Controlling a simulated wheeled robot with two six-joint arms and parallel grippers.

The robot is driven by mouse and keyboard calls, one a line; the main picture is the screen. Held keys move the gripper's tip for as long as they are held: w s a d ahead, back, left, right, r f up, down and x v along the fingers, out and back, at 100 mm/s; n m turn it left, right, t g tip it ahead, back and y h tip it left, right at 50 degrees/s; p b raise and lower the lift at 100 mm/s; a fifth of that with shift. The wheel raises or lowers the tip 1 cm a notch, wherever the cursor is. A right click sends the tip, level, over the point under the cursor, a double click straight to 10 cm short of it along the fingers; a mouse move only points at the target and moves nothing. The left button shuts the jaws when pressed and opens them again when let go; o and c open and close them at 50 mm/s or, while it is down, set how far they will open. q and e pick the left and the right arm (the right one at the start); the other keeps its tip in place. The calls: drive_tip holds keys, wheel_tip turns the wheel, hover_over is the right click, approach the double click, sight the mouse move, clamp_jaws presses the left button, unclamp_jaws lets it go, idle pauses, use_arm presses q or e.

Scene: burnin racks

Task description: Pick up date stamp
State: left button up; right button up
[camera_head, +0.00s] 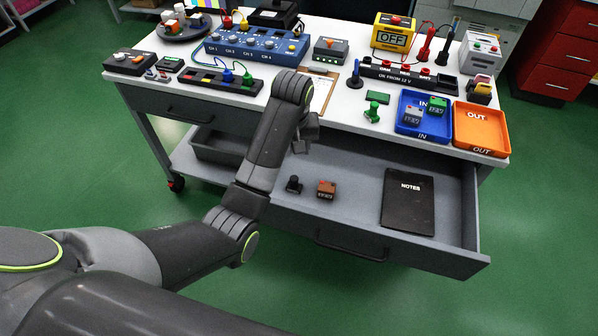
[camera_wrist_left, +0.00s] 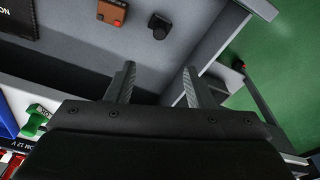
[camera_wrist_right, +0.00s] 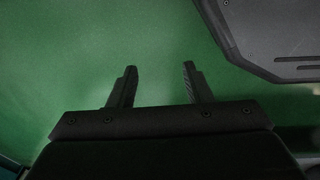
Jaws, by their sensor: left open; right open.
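A small black stamp-like piece with a round knob (camera_head: 293,185), which looks like the date stamp, stands in the open grey drawer (camera_head: 345,238). It also shows in the left wrist view (camera_wrist_left: 158,27), just beyond the fingertips. A brown block with a red button (camera_head: 326,189) sits close to its right; the left wrist view shows this block too (camera_wrist_left: 112,12). My left gripper (camera_head: 305,140) is above the back of the drawer, open and empty (camera_wrist_left: 158,75), apart from the black piece. My right gripper (camera_wrist_right: 160,72) is open and empty over the green floor.
A black notes folder (camera_head: 408,200) lies at the drawer's right. A green stamp (camera_head: 373,112) stands on the tabletop beside the blue IN tray (camera_head: 430,130) and orange OUT tray (camera_head: 482,128). The tabletop edge overhangs the drawer's back.

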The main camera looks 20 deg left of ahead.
use_arm(q)
drive_tip(key=f, duration=0.2)
approach(294, 178)
wheel_tip(294, 178, down, 4)
drive_tip(key=shift+w+a+f, duration=0.1)
drive_tip(key=shift+w+a, duration=0.05)
drive_tip(key=shift+w, duration=0.05)
drive_tip(key=shift+w+f, duration=0.1)
drive_tip(key=shift+f, duration=0.65)
drive_tip(key=f, duration=0.3)
drive_tip(key=shift+w+f, duration=0.3)
drive_tip(key=shift+f, duration=0.05)
drive_tip(key=shift+w+f+b, duration=0.1)
drive_tip(key=shift+f+b, duration=0.2)
drive_tip(key=shift+f, duration=0.3)
use_arm(e)
drive_tip(key=shift+s+a+f, duration=0.2)
drive_tip(key=shift+s+f, duration=0.05)
drive_tip(key=shift+s, duration=0.25)
use_arm(q)
clamp_jaws()
use_arm(e)
drive_tip(key=shift+d, duration=0.15)
